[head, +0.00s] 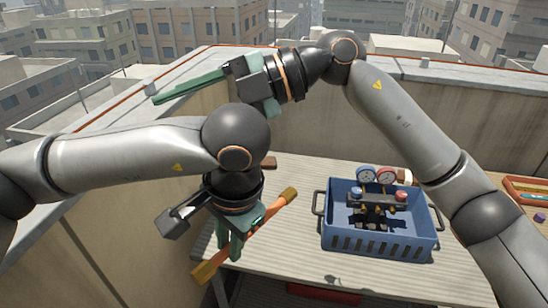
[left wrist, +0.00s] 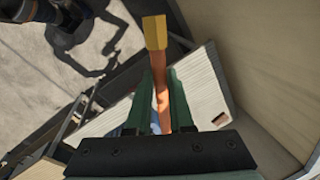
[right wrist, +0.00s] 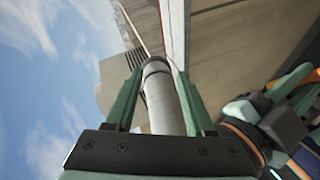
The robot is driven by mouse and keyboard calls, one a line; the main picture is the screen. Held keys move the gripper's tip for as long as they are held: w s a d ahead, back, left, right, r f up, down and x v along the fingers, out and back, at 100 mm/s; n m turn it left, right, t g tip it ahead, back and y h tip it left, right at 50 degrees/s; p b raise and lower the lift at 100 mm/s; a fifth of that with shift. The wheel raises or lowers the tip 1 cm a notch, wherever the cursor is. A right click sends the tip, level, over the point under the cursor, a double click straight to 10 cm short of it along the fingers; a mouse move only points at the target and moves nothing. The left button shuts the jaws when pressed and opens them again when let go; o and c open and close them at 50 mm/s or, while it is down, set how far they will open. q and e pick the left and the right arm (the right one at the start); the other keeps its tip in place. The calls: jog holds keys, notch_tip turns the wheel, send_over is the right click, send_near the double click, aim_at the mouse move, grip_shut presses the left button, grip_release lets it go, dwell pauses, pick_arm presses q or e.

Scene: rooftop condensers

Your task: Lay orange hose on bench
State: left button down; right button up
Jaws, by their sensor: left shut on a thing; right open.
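The orange hose (head: 277,206) is a short length with yellowish end fittings. My left gripper (head: 236,243) is shut on it near its middle, fingers pointing down, and hides that part. The hose slants over the left end of the ribbed bench (head: 300,262), with its lower-left end at or past the bench edge. Its height above the bench is hard to tell. In the left wrist view the hose (left wrist: 161,75) runs up between the fingers, with the bench (left wrist: 190,90) behind. My right gripper (head: 156,97) is open and empty, raised at the upper left and pointing left.
A blue crate (head: 378,245) with gauges (head: 376,175) stands on the bench right of the hose. An orange tray (head: 527,190) lies at the far right. A small brown block (head: 269,163) lies near the back. Parapet walls (head: 310,130) enclose the bench's back. My right arm crosses above the crate.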

jog(key=d+f+m+t+h, duration=0.3)
jog(key=d+f+m+h, duration=0.2)
jog(key=d+f+h, duration=0.55)
jog(key=f, duration=0.3)
jog(key=w+f+h, duration=0.1)
jog(key=f, duration=0.2)
jog(key=f+h, duration=0.1)
jog(key=f, duration=0.2)
jog(key=shift+w+a, duration=0.3)
jog(key=shift+a, duration=0.05)
jog(key=shift+r, duration=0.1)
jog(key=c, duration=0.8)
pick_arm(q)
jog(key=shift+d, duration=0.1)
pick_arm(e)
jog(key=shift+a, duration=0.1)
grip_shut()
